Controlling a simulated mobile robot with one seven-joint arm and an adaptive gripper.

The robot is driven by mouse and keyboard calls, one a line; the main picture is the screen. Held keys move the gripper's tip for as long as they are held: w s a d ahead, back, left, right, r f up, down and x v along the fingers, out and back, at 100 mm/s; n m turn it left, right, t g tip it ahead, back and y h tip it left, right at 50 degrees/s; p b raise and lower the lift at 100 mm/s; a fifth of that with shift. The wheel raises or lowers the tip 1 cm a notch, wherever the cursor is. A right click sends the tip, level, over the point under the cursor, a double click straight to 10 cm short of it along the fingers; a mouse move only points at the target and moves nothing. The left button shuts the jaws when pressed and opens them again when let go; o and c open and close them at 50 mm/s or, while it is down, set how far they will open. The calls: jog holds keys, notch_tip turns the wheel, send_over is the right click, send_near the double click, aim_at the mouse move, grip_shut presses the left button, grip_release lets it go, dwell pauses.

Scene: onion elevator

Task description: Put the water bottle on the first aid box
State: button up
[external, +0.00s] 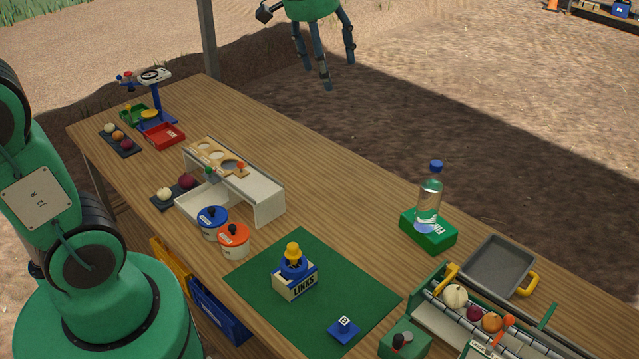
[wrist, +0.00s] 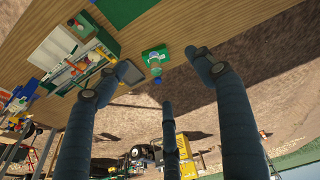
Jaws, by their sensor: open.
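A clear water bottle (external: 430,198) with a blue cap stands upright on the green first aid box (external: 413,238), on the right half of the wooden table. The bottle (wrist: 156,70) and the box (wrist: 150,54) also show in the wrist view, beyond the fingertips. My gripper (external: 325,65) is open and empty, raised high past the far edge of the table, well apart from the bottle. Its dark fingers are spread wide in the wrist view (wrist: 155,85).
A roller rack (external: 430,313) with onions is at the front right. A green mat (external: 350,285) holds a LINKS box (external: 296,286). Bare tabletop (external: 340,190) lies left of the bottle.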

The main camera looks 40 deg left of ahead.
jog(key=s+a+m+t, duration=0.1)
jog(key=s+a, duration=0.1)
jog(key=s, duration=1)
jog(key=s+a+m+t, duration=0.1)
jog(key=s+a, duration=0.1)
jog(key=s, duration=1)
jog(key=shift+a+f, duration=0.35)
jog(key=shift+f, duration=0.1)
notch_tip(320, 180, down, 9)
jog(key=b, duration=0.9)
jog(key=shift+f, duration=0.15)
